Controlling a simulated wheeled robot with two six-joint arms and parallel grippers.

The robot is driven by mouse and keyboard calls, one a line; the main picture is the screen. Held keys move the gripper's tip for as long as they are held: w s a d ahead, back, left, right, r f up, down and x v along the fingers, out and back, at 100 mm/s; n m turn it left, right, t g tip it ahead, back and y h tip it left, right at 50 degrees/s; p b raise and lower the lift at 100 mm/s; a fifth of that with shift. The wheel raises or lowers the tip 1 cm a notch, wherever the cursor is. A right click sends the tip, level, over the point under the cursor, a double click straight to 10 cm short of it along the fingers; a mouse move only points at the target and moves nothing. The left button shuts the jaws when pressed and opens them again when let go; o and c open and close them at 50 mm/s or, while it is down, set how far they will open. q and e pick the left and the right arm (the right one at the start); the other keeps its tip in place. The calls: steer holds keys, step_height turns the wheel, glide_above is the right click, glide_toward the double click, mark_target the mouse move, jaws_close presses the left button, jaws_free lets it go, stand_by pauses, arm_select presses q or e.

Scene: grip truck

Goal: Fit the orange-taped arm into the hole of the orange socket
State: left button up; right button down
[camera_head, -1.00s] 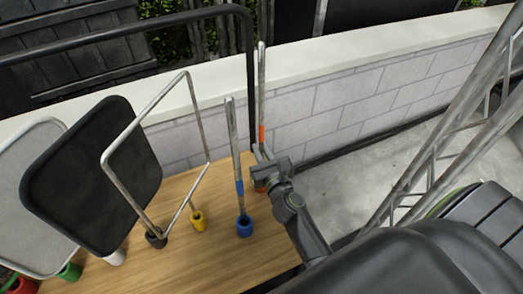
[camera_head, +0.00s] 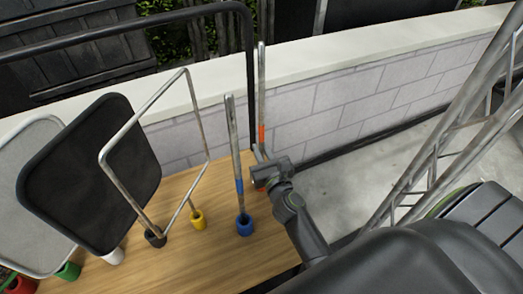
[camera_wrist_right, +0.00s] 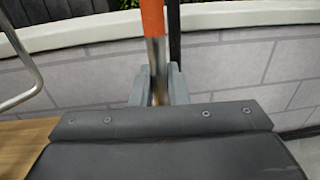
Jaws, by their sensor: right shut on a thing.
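The orange-taped arm (camera_head: 262,95) is a thin metal rod with an orange band, standing nearly upright near the right end of the wooden table. My right gripper (camera_head: 262,172) is shut on it just below the tape. In the right wrist view the rod (camera_wrist_right: 154,52) runs between the two grey fingers (camera_wrist_right: 158,90), with the orange tape above them. The orange socket is mostly hidden behind my right gripper; I cannot tell whether the rod's lower end is in its hole. My left gripper is not in view.
A blue-taped rod (camera_head: 234,140) stands in a blue socket (camera_head: 244,225) just left of my gripper. A yellow socket (camera_head: 197,219), a bent metal frame (camera_head: 128,130) and a black panel (camera_head: 95,170) are further left. A dark rail (camera_head: 250,70) rises behind.

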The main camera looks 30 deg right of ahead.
steer(key=shift+f+b, duration=0.2)
steer(key=shift+b, duration=0.1)
steer(key=c, duration=1.3)
jaws_free()
steer(key=shift+c, duration=0.2)
steer(key=shift+f, duration=0.1)
